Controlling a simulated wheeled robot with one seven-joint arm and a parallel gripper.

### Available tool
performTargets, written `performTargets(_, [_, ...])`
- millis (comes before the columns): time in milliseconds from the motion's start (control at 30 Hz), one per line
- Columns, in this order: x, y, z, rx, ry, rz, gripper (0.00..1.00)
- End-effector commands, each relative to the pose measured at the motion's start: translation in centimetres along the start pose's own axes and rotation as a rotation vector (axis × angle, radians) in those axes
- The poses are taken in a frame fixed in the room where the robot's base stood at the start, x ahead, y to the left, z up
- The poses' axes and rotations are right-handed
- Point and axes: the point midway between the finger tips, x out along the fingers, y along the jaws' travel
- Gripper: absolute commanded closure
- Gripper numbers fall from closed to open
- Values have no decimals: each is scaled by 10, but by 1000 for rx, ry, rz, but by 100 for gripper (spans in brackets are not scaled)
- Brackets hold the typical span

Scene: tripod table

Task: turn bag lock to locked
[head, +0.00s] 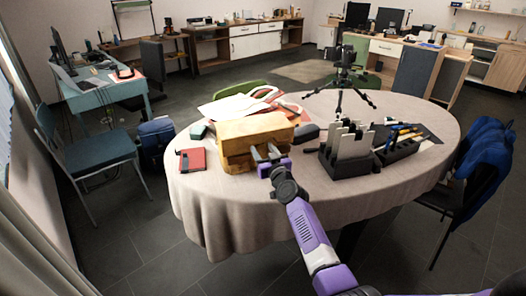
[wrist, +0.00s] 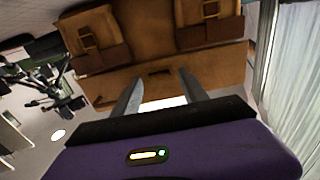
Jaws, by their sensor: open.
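The tan bag (head: 250,133) stands on the near left part of the round table. It fills the top of the wrist view (wrist: 200,55), with two strapped pockets (wrist: 98,38) on it. A small dark slot or plate (wrist: 158,71) on the bag may be the lock; its setting is too small to tell. My gripper (head: 266,152) is at the bag's near face. In the wrist view my gripper (wrist: 160,78) has its fingers apart, one on each side of the dark plate, with nothing between them. I cannot tell whether the fingertips touch the bag.
The table (head: 225,205) has a pale cloth. A red notebook (head: 191,161) lies left of the bag. A black rack (head: 348,155) and a pen tray (head: 400,148) stand to the right. A small tripod (head: 340,85) stands behind. Free cloth lies at the table's right side.

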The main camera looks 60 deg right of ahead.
Motion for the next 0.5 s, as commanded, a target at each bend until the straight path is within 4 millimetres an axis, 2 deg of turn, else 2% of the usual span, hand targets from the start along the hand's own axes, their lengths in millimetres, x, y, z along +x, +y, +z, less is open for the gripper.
performTargets(333, [3,0,0,0,1,1,51])
performTargets(500, [3,0,0,0,0,1,84])
